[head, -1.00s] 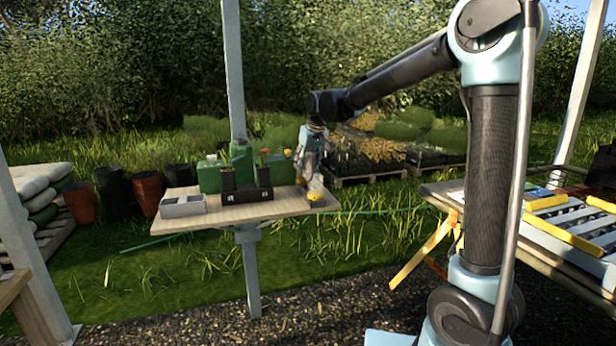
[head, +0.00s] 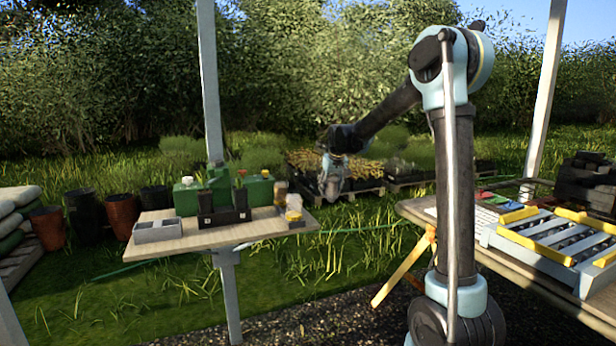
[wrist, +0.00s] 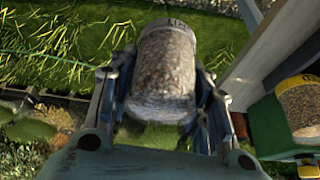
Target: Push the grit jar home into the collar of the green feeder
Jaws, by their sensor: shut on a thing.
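My gripper (wrist: 165,95) is shut on a clear jar of grey-brown grit (wrist: 165,75). In the head view my gripper (head: 332,188) hangs in the air just right of the table; the held jar is hard to make out there. Several green containers stand on the table: a taller one (head: 219,182) in the middle and a can with a red cap (head: 259,190) to its right. I cannot tell which is the feeder, and no collar is clearly visible.
Two jars (head: 293,207) stand at the right end of the wooden table (head: 265,231). A yellow-banded jar (wrist: 302,105) shows beside something green in the wrist view. A black holder (head: 223,216) and a grey tray (head: 157,231) are further left.

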